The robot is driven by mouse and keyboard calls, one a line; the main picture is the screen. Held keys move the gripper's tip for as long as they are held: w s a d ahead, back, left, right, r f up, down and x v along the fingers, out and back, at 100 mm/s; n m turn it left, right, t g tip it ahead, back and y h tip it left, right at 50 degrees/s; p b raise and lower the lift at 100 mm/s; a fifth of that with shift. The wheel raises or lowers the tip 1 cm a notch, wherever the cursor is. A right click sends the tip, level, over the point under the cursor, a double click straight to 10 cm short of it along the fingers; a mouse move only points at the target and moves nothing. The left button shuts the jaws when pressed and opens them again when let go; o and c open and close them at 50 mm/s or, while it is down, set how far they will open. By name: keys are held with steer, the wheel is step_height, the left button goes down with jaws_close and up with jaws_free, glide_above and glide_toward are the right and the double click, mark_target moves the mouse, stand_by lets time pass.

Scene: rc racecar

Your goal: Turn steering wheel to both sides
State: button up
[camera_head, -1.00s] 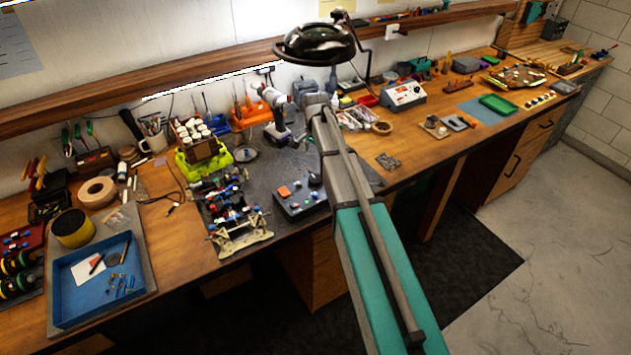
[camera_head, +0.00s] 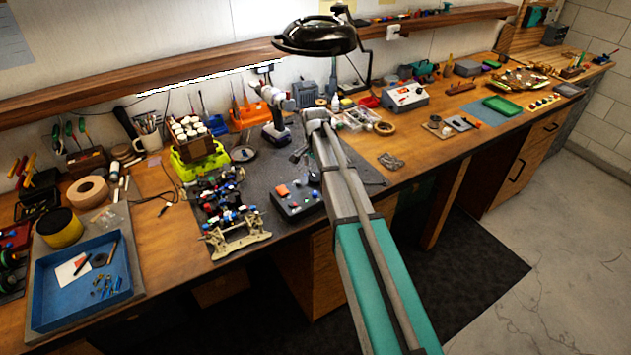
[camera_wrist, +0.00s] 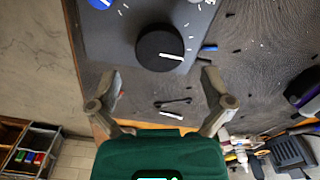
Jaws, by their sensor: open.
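My gripper (camera_wrist: 162,80) is open and empty. Its two fingers are spread on either side below the knob in the picture, apart from it.
A car chassis (camera_head: 232,215) with colored parts lies left of the box. A lamp (camera_head: 315,35) hangs above my arm. In the wrist view a small wrench (camera_wrist: 173,103) lies on the mat. The bench right of the box is fairly clear.

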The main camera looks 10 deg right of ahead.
mark_target(316, 177)
steer(key=shift+f+b, duration=1.4)
steer(key=shift+f, duration=0.3)
steer(key=c, duration=1.1)
